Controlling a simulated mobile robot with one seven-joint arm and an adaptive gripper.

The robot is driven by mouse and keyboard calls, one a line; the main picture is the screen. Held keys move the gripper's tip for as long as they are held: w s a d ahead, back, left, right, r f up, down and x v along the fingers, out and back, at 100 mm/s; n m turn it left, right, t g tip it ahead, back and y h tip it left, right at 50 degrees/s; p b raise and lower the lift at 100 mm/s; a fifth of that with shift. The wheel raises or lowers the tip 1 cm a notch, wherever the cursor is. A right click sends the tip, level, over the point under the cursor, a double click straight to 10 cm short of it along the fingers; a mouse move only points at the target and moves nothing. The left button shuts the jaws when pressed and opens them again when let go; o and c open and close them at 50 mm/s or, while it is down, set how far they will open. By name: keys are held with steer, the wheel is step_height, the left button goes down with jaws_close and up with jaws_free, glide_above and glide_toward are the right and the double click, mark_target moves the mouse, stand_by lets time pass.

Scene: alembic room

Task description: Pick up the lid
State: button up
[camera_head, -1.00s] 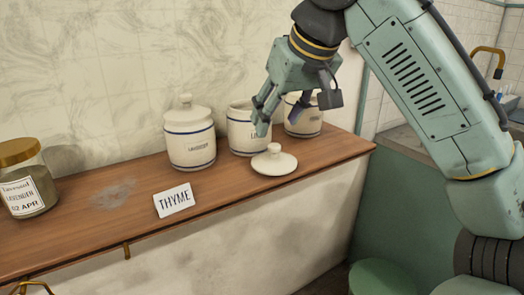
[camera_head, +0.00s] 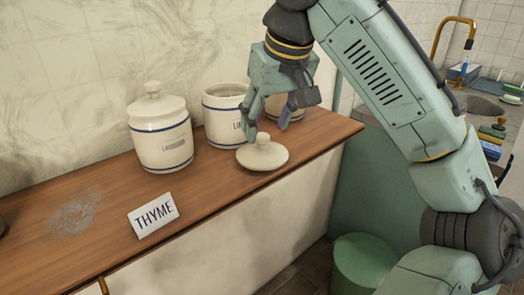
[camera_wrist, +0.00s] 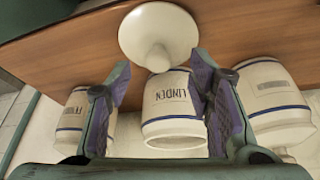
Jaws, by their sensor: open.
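The white lid (camera_head: 262,155) with a round knob lies flat on the wooden shelf, in front of the open jar marked LINDEN (camera_head: 224,116). In the wrist view the lid (camera_wrist: 157,32) is at the top middle, beyond the fingertips, with its knob pointing toward me. My gripper (camera_head: 267,122) is open and empty, above and just behind the lid, its fingers pointing down. In the wrist view my gripper (camera_wrist: 164,70) has its two purple-padded fingers apart, with the LINDEN jar (camera_wrist: 172,108) showing between them.
A lidded jar (camera_head: 161,135) stands left of the LINDEN jar. Another jar (camera_head: 298,116) stands at the right, partly hidden by my gripper. A THYME card (camera_head: 153,216) stands near the front edge of the shelf (camera_head: 200,200). A green stool (camera_head: 358,265) is on the floor.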

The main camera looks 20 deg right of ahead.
mark_target(263, 136)
steer(key=shift+p+x, duration=0.35)
steer(key=shift+x, duration=1.9)
steer(key=shift+w+d, duration=0.1)
steer(key=shift+c, duration=0.3)
jaws_close()
